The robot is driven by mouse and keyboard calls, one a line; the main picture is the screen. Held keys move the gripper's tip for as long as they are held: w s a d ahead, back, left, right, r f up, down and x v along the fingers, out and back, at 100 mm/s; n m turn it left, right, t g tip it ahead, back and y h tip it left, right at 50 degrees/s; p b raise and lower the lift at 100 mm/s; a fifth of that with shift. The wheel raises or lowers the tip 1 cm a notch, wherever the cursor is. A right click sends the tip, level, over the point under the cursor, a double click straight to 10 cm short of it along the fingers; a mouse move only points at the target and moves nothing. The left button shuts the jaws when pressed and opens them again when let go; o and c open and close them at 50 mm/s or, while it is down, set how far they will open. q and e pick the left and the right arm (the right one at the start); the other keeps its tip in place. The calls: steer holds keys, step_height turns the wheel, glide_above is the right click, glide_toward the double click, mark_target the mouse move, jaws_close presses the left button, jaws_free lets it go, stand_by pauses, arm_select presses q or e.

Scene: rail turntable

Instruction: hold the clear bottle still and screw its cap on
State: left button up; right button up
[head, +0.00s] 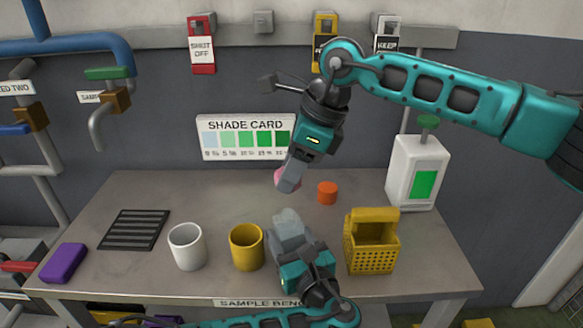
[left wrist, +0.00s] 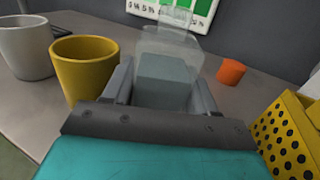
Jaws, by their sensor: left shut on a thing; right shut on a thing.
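The clear bottle (left wrist: 168,48) stands upright between the fingers of my left gripper (left wrist: 160,88), which is shut on it. In the head view the bottle (head: 286,217) shows faintly above the left gripper (head: 292,240) at the front of the bench. Its neck is bare in the left wrist view. My right gripper (head: 288,184) comes down from above, behind the bottle, and is shut on a small pink thing, seemingly the cap (head: 280,177), mostly hidden by the fingers. The pink cap appears apart from the bottle.
An orange cylinder (head: 327,192) stands right of the right gripper. A yellow perforated basket (head: 370,255) stands close right of the left gripper; a yellow cup (head: 246,248) and a white cup (head: 187,247) stand left. A white dispenser (head: 416,172) is at the back right.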

mark_target(287, 211)
steer(key=shift+f, duration=0.1)
steer(key=shift+f, duration=1.8)
steer(key=shift+f, duration=1.8)
stand_by(1.5)
steer(key=o, duration=0.5)
steer(key=shift+c, duration=0.2)
steer(key=c, duration=0.5)
steer(key=m+t, duration=0.1)
steer(key=m, duration=0.3)
steer(key=shift+s+a+h, duration=0.1)
steer(key=shift+h, duration=0.2)
steer(key=shift+m+t, duration=0.6)
steer(key=shift+m, duration=0.4)
